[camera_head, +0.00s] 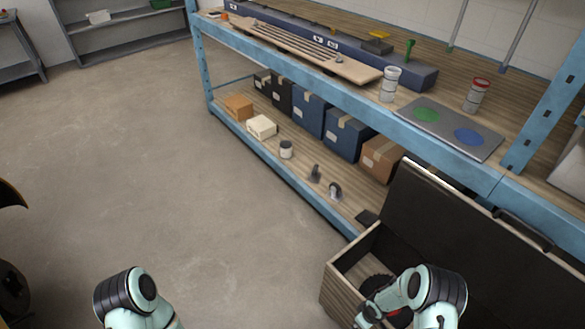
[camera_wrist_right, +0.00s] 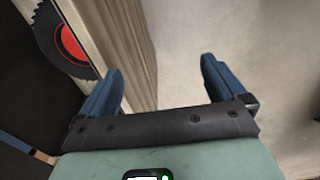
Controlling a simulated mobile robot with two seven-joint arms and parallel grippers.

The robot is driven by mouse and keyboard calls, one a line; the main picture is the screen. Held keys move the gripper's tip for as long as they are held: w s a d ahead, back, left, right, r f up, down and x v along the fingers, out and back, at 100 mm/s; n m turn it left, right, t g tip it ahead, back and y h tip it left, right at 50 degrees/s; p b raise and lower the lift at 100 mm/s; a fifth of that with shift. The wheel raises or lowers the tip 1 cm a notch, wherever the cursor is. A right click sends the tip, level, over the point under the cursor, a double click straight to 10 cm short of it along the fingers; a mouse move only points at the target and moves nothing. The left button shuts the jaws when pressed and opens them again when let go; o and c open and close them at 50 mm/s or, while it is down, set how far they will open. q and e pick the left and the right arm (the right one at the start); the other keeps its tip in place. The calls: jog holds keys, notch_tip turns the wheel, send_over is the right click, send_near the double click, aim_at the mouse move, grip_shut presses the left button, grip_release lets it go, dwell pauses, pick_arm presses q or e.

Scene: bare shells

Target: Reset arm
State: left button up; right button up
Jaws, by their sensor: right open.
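My right gripper (camera_wrist_right: 162,72) is open, with its two blue fingers wide apart and nothing between them in the right wrist view. The left finger is close to the wooden wall of a box (camera_wrist_right: 130,45); I cannot tell whether it touches. Bare floor shows beyond the right finger. In the head view my right arm (camera_head: 438,290) reaches over the open wooden box (camera_head: 342,290) at the lower right. My left arm (camera_head: 135,295) shows at the bottom left, and its gripper is out of the picture.
A dark toothed disc (camera_wrist_right: 45,45) with a red centre is in the box. The box's black lid (camera_head: 430,215) stands open against the blue shelf rack (camera_head: 280,165). The rack holds cartons, cans (camera_head: 476,95) and a grey board (camera_head: 450,128).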

pick_arm(q)
notch_tip(320, 180, down, 9)
jog(key=w+t+b, duration=0.1)
jog(key=w+b, duration=0.2)
jog(key=b, duration=0.7)
pick_arm(e)
jog(key=s+a+f+m+y, duration=0.2)
jog(key=s+a+m, duration=0.4)
jog(key=s, duration=0.4)
jog(key=s+a+f+m+y, duration=0.1)
jog(key=s+a+f+m, duration=0.1)
jog(key=s+a+m, duration=0.65)
pick_arm(q)
notch_tip(320, 180, up, 14)
jog(key=p, duration=1.5)
jog(key=shift+s+d+f+g, duration=0.2)
jog(key=shift+s+g, duration=0.1)
jog(key=shift+g, duration=0.1)
pick_arm(e)
notch_tip(320, 180, up, 14)
jog(key=s+d+n+g, duration=0.1)
jog(key=s+d+n, duration=0.1)
jog(key=n, duration=0.1)
jog(key=shift+d, duration=0.35)
